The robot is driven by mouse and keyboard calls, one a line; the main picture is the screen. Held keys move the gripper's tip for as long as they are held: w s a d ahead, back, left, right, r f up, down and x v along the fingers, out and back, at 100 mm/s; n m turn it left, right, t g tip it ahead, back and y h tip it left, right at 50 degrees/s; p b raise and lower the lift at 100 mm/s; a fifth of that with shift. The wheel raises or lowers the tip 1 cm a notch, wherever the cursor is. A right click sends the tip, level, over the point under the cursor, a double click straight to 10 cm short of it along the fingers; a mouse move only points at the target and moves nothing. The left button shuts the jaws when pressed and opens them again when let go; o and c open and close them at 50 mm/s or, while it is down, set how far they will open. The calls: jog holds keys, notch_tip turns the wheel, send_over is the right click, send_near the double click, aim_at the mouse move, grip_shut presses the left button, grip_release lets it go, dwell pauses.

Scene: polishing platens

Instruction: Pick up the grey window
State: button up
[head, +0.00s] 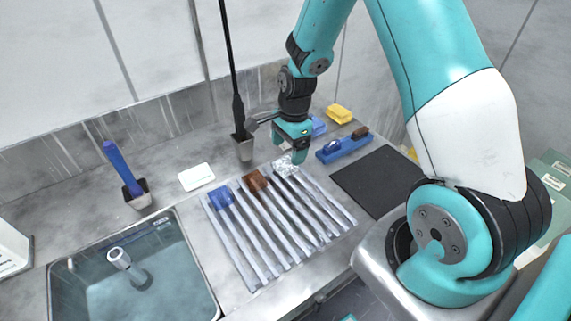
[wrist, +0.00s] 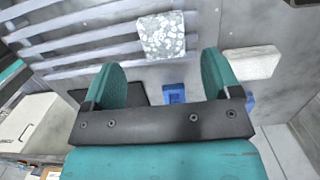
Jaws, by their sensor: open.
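A grey-white speckled square piece (head: 286,167), which looks like the grey window, lies at the far end of the metal rails (head: 318,207). A brown piece (head: 255,181) and a blue piece (head: 222,197) lie on the rails to its left. My gripper (head: 297,158) is open, fingers down, above and close to the speckled piece at its right. In the wrist view the speckled piece (wrist: 162,37) shows just beyond the two fingertips (wrist: 161,62), roughly centred across the gap. Nothing is between the fingers. I cannot tell the exact height.
A water-filled sink (head: 130,275) is at the left, with a blue-handled brush (head: 122,170) behind it. A white card (head: 196,177), blue holder (head: 343,146), yellow block (head: 339,114) and dark mat (head: 378,182) lie around the rails. A tall black-handled tool (head: 238,105) stands behind.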

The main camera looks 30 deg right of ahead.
aim_at(285, 164)
jog(key=shift+w+a+f+p, duration=0.15)
jog(key=shift+f+p, duration=0.35)
jog(key=shift+f, duration=0.85)
jog(key=shift+w+a+f+p, duration=0.15)
jog(key=shift+f+p, duration=0.35)
jog(key=shift+f, duration=0.8)
jog(key=shift+s, duration=0.1)
jog(key=shift+c, duration=0.5)
jog(key=c, duration=1)
